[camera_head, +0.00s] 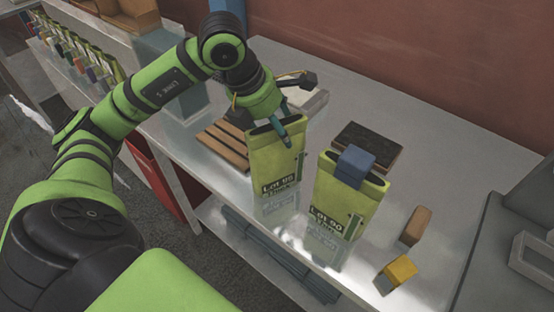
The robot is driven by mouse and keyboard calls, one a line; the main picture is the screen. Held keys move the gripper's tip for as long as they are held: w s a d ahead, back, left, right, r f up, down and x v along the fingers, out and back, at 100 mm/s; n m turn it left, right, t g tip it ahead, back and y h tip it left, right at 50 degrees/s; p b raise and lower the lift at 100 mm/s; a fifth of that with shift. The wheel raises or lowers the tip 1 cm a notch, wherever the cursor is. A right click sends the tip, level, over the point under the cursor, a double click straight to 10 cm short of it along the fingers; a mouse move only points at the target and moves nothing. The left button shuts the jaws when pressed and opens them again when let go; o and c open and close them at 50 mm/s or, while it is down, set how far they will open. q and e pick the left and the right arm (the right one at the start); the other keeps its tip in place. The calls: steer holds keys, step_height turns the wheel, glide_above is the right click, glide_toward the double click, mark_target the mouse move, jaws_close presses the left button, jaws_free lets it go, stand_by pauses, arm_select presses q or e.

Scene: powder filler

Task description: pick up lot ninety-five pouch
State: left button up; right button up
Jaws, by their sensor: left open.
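The lot 95 pouch (276,165) is a yellow-green, open-topped pouch standing upright on the shiny metal table in the camera_head view. My left gripper (286,108) is open at the pouch's top edge, with one finger in front of the upper part of the pouch. I cannot tell whether the fingers touch it. The lot 90 pouch (340,200) stands upright just to the right, with a blue block (354,165) at its top. My right gripper is not in view.
A wooden slatted rack (222,147) lies left of the lot 95 pouch. A dark box (372,145) sits behind the lot 90 pouch. A brown block (415,226) and a yellow block (397,271) lie to the right. Several pouches (75,50) stand in a row at far left.

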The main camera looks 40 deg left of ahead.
arm_select(q)
steer(key=shift+s, duration=0.1)
jaws_close()
